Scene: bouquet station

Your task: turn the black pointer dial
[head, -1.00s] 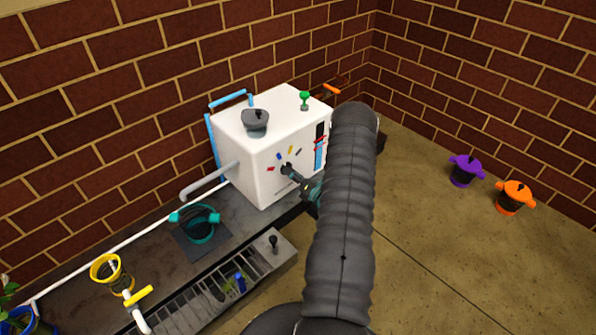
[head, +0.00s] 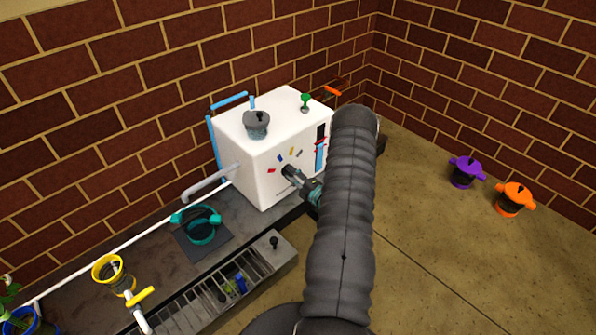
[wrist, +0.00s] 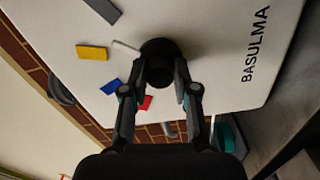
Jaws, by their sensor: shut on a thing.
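The black pointer dial (wrist: 160,56) is on the front face of the white machine (head: 262,188). Coloured marks surround it: a red mark (wrist: 146,103), a blue mark (wrist: 111,86), a yellow mark (wrist: 91,53), a white mark and a grey mark (wrist: 103,9). My gripper (wrist: 163,84) is at the dial, its two fingers closed on it from opposite sides. In the head view my gripper (head: 297,177) reaches the front face from the right, and it hides most of the dial. The direction of the pointer cannot be told.
A grey lidded knob (head: 256,124) and a green knob (head: 305,101) are on top of the machine. A teal pot (head: 200,228) stands on the counter below the spout (head: 205,184). A slotted tray (head: 190,311) is in front. Purple (head: 465,173) and orange (head: 514,198) pots stand right.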

